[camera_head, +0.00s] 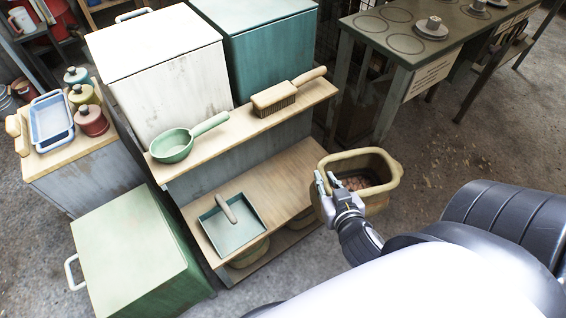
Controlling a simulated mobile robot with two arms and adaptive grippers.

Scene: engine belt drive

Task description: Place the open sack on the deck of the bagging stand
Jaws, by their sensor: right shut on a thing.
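My right gripper (328,184) is shut on the left rim of a tan open-topped tub (385,190). The tub holds some brownish-pink stuff and is at the right end of a wooden two-level stand (270,185). Its underside is hidden, so I cannot tell whether it touches the stand. No open sack can be made out, and nothing in view is clearly marked as the bagging stand. My left gripper is not in view.
A green scoop (174,146) and a brush (275,98) lie on the stand's upper board. A dustpan (232,227) lies on the lower board, with bare wood right of it. A dark table (440,40) stands behind. Bare floor (480,150) lies to the right.

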